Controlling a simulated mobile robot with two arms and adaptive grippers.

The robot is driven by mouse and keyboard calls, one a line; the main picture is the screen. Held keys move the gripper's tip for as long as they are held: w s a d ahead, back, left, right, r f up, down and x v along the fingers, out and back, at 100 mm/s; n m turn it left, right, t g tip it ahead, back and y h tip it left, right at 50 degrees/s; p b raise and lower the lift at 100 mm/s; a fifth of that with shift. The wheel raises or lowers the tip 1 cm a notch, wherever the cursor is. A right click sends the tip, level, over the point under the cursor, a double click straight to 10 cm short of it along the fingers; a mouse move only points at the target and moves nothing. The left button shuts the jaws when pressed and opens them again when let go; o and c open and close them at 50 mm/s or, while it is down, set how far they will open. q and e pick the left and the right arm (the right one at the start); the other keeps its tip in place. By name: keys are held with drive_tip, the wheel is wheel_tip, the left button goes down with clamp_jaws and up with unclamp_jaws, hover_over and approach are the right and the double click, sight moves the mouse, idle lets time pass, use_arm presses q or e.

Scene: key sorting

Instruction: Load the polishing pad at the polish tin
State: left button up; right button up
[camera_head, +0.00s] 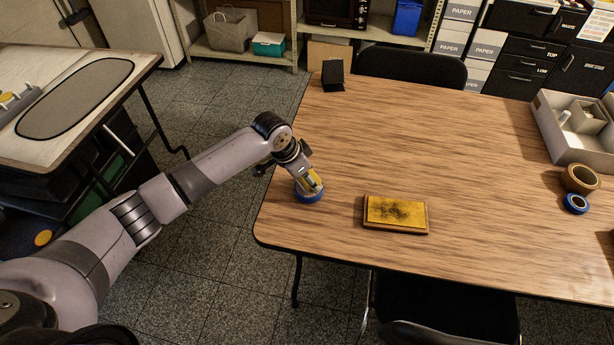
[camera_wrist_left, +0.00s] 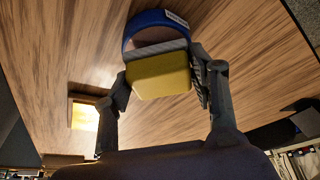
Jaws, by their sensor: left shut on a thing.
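My left gripper (camera_head: 307,176) is shut on the polishing pad, a yellow block (camera_head: 315,183) with a grey layer on its far side. The pad also shows between the fingers in the left wrist view (camera_wrist_left: 160,82). The polish tin is a round blue tin (camera_head: 309,197) near the left edge of the wooden table. In the left wrist view its blue rim with a white label (camera_wrist_left: 150,18) lies just beyond the pad. The pad is at the tin's open top; I cannot tell whether its grey face touches the polish inside. My right gripper is not in view.
A wooden block with a dark-smudged yellow top (camera_head: 412,230) lies right of the tin. A black object (camera_head: 333,76) stands at the table's far left corner. A grey box (camera_head: 570,150), a brown roll (camera_head: 580,178) and a blue roll (camera_head: 575,203) are at right. The table middle is clear.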

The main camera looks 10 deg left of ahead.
use_arm(q)
drive_tip(key=shift+f, duration=0.45)
idle(0.6)
drive_tip(key=shift+f, duration=0.1)
idle(1.8)
wheel_tip(320, 180, up, 7)
drive_tip(key=p, duration=0.8)
idle(0.3)
idle(0.5)
